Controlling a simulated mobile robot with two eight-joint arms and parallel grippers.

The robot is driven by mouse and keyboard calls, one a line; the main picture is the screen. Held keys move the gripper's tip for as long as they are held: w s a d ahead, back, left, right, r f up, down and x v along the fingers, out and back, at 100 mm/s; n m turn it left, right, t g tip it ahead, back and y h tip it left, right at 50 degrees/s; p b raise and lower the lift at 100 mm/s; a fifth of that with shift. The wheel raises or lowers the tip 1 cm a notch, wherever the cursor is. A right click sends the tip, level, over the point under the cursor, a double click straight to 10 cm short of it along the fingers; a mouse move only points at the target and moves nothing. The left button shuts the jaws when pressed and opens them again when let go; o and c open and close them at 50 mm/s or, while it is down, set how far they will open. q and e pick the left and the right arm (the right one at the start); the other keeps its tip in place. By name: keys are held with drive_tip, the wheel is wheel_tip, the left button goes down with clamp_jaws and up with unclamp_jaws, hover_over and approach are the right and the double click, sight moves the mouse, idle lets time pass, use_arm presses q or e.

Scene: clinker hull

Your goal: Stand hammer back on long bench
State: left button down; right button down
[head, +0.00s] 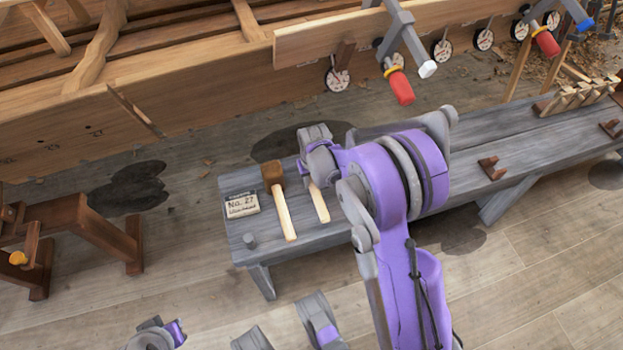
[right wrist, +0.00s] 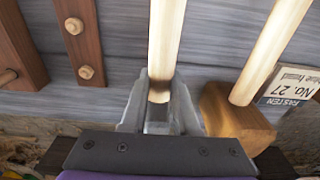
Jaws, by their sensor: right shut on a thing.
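The long grey bench (head: 420,182) runs from the lower left towards the upper right. My right gripper (head: 314,178) is over its left end. In the right wrist view its fingers (right wrist: 160,105) are shut around a pale wooden handle (right wrist: 166,30), at a dark band. The lower part of this handle (head: 319,204) shows below the gripper in the head view. I take it for the hammer; its head is hidden. I cannot tell whether it touches the bench. My left gripper is not clearly visible; grey and purple parts of mine show along the bottom edge.
A wooden mallet (head: 272,174) is close to the left of the held handle, beside a "No. 27" label (head: 241,205). A grey peg (head: 250,241) sits near the bench's left end. Brown brackets (head: 492,168) and a peg rack (head: 580,95) are farther right. The planked hull (head: 180,97) stands behind.

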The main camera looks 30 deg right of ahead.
drive_tip(key=shift+f+b, duration=0.35)
drive_tip(key=shift+f, duration=0.1)
idle(0.4)
drive_tip(key=c, duration=0.6)
unclamp_jaws()
wheel_tip(320, 180, up, 8)
drive_tip(key=p, duration=0.4)
drive_tip(key=shift+r+p, duration=0.1)
drive_tip(key=shift+p, duration=0.3)
